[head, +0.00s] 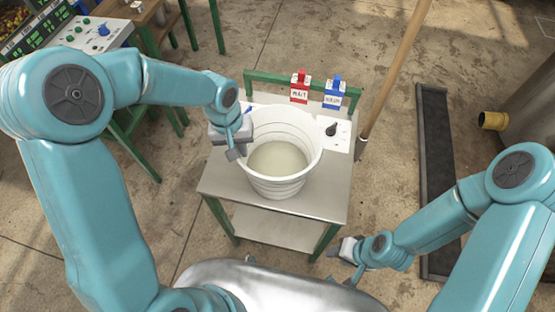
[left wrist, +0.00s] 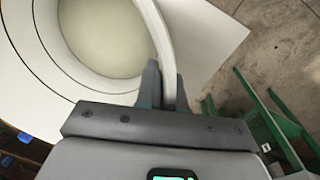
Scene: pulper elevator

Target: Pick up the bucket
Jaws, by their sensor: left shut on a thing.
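The white bucket (head: 284,180) stands upright on the metal top of a green-framed cart (head: 324,205) in the head view, with pale liquid inside. My left gripper (head: 236,148) is at the bucket's left rim. In the left wrist view the two fingers of my left gripper (left wrist: 167,88) sit on either side of the bucket's rim (left wrist: 154,25), shut on its wall. My right gripper (head: 344,257) is low in front of the cart, apart from the bucket. Its fingers are too small to tell open from shut.
A red tag (head: 299,87) and a blue tag (head: 334,94) hang on the cart's back rail, above a black knob (head: 331,129). A wooden pole (head: 395,75) stands right of the cart, beside a dark floor strip (head: 437,170). A control panel (head: 95,33) is at upper left.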

